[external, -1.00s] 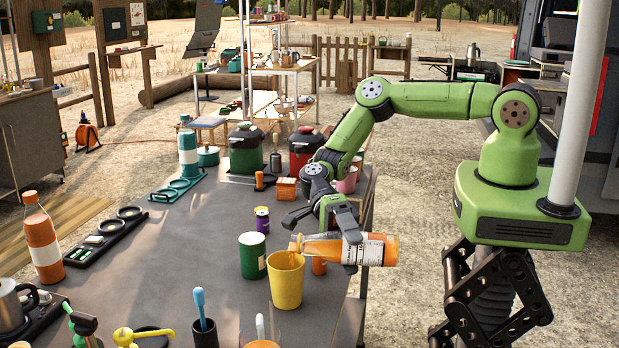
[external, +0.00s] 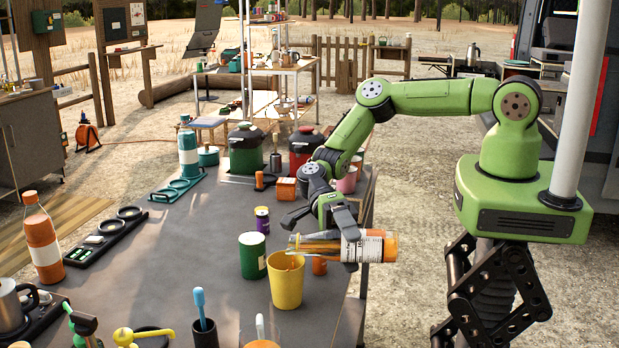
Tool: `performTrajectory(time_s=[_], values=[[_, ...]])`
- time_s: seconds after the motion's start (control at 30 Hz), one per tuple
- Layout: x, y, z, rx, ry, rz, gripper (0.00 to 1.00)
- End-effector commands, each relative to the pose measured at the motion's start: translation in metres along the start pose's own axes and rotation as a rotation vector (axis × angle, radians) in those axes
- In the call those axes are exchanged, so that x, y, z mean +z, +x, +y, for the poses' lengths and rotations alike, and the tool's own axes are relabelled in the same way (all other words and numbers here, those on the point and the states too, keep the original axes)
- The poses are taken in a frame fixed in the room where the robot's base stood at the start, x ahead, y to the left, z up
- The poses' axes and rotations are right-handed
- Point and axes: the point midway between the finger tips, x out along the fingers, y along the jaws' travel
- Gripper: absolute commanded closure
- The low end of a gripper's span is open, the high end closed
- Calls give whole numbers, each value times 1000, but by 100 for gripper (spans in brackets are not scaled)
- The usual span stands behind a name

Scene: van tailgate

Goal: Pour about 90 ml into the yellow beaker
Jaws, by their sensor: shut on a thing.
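My gripper (external: 349,240) is shut on a clear bottle (external: 377,246) with a white label and orange liquid inside. The bottle lies about level, with its mouth to the left, just above the rim of the yellow beaker (external: 286,288). The yellow beaker stands upright on the grey table. A thin orange streak shows between the bottle mouth and the beaker, and some orange shows inside the beaker's rim. The liquid level in the beaker cannot be read.
A green can (external: 252,256) stands just left of the beaker, and a purple can (external: 262,219) is behind it. A dark cup with a blue-handled tool (external: 204,331) is in front. Another orange bottle (external: 42,240) stands at far left. The middle of the table (external: 170,260) is clear.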

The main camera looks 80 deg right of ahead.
Motion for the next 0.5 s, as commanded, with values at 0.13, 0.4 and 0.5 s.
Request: performTrajectory(time_s=[0.13,0.4,0.5], values=[[0,-1,3,6,9,3,66],[1,-1,7,17,33,9,66],[2,-1,8,21,44,12,66]])
